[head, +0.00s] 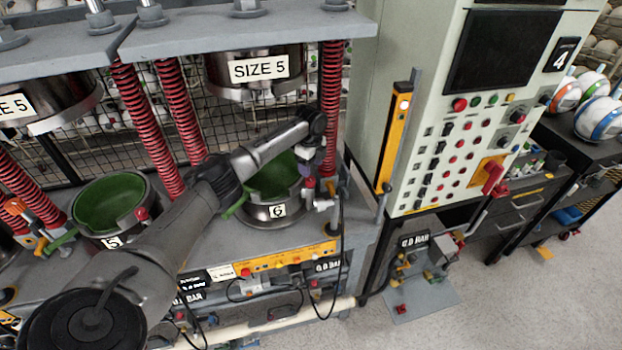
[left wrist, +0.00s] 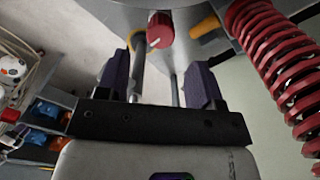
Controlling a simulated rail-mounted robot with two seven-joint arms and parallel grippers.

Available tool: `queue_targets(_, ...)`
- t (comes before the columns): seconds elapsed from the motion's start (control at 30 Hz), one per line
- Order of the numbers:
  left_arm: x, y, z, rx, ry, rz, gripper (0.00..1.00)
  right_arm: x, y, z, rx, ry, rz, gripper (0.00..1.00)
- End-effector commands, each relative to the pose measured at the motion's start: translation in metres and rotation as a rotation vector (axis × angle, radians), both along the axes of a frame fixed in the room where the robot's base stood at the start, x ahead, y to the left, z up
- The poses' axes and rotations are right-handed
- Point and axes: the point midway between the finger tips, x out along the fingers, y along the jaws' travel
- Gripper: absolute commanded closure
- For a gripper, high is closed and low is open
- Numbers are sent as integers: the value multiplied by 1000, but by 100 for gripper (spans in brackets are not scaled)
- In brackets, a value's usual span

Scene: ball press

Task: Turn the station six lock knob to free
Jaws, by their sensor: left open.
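The station six mould (head: 288,222) is a grey metal pot with a green inside and a "6" label, at the centre of the head view. A small red knob (head: 310,183) sits on its right side. In the left wrist view a red lock knob (left wrist: 160,30) with a pale mark shows on the grey housing, just beyond the fingertips. My left gripper (head: 314,160) is right above the knob; in its wrist view the fingers (left wrist: 158,72) are open, apart, with nothing gripped. Whether a finger touches the knob I cannot tell. My right gripper is not in view.
Red springs (head: 333,110) stand just behind station six; one is close in the wrist view (left wrist: 285,75). The "SIZE 5" upper die (head: 255,85) hangs overhead. A yellow light post (head: 395,140) and control cabinet (head: 480,110) stand right. Station five's mould (head: 110,205) is left.

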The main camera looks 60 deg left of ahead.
Motion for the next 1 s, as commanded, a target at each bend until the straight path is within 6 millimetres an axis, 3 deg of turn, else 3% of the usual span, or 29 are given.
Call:
queue_targets(0.2,0,-1,-36,-1,3,1,39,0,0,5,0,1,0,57)
queue_targets(0.4,0,0,-57,0,1,1,39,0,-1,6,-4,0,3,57)
queue_targets(0.9,0,0,-67,0,0,1,39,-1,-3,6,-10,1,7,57)
queue_targets(1.0,0,0,-67,0,-1,1,49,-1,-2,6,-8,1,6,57)
